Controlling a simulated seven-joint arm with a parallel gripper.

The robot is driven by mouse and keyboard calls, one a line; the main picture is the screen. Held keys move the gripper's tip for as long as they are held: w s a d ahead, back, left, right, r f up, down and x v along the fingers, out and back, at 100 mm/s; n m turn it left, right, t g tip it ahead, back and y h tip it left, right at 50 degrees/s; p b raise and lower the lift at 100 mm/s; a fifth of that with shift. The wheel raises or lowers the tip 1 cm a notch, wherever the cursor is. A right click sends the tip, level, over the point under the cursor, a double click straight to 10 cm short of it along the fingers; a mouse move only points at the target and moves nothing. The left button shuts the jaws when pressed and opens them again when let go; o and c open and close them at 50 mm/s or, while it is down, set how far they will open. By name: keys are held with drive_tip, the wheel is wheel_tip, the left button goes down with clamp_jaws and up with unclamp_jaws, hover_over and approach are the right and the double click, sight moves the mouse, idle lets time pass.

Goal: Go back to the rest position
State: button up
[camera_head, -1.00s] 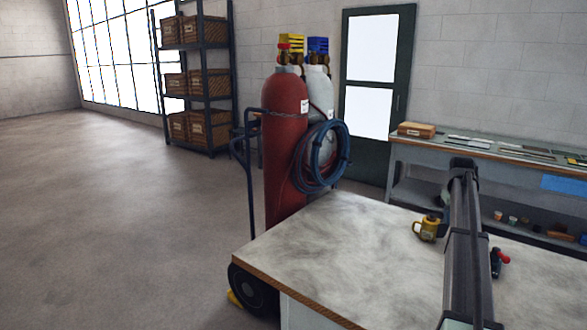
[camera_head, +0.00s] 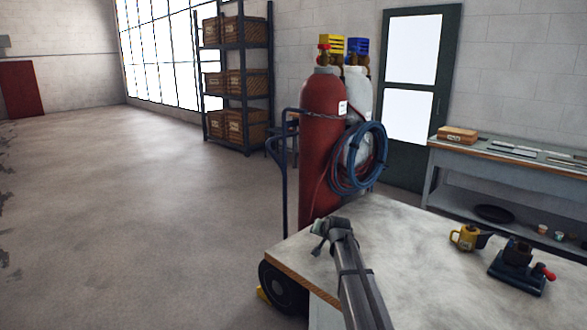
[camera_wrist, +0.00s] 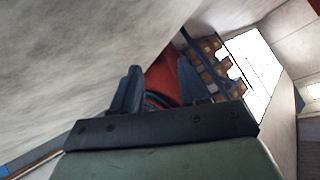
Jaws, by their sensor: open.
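My gripper (camera_wrist: 160,88) shows in the wrist view with its two dark fingers spread apart and nothing between them. Behind the fingers are a red cylinder and part of the shelf rack. In the head view my arm reaches over the left part of the pale-topped table (camera_head: 405,235). Its dark end stands in front of the gas cylinders, and the fingers are too small there to make out.
A red gas cylinder (camera_head: 322,140) with coiled blue hose (camera_head: 362,160) stands behind the table. The floor at left is clear.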

drive_tip(key=s+a+f+m+t+y, duration=0.1)
drive_tip(key=s+a, duration=0.2)
drive_tip(key=a, duration=0.6)
drive_tip(key=s+a+f+m+t+y, duration=0.1)
drive_tip(key=s+a+y, duration=0.1)
drive_tip(key=a, duration=0.7)
drive_tip(key=s+a+f, duration=0.2)
drive_tip(key=s+f, duration=0.2)
drive_tip(key=s+d+f+n+g+h, duration=0.1)
drive_tip(key=s+d+f+g, duration=0.3)
drive_tip(key=s+f, duration=0.6)
drive_tip(key=s+d+f+n+g+h, duration=0.1)
drive_tip(key=s+d+f+g, duration=0.1)
drive_tip(key=s+d+f, duration=0.8)
drive_tip(key=s+d+f+n+g+h, duration=0.1)
drive_tip(key=s+d+f+g+h, duration=0.15)
drive_tip(key=s+f, duration=0.75)
drive_tip(key=s+d+f+g, duration=0.3)
drive_tip(key=s+f, duration=0.1)
drive_tip(key=s, duration=0.7)
drive_tip(key=s+d+f+n+g, duration=0.1)
drive_tip(key=s+d+f+g, duration=0.3)
drive_tip(key=s, duration=0.6)
drive_tip(key=s+d+f+n+g+h, duration=0.1)
drive_tip(key=s+d+f+g, duration=0.2)
drive_tip(key=s, duration=0.8)
wheel_tip(320, 180, down, 2)
drive_tip(key=shift+s+d+g, duration=0.35)
drive_tip(key=shift+d, duration=0.05)
drive_tip(key=shift+c, duration=0.3)
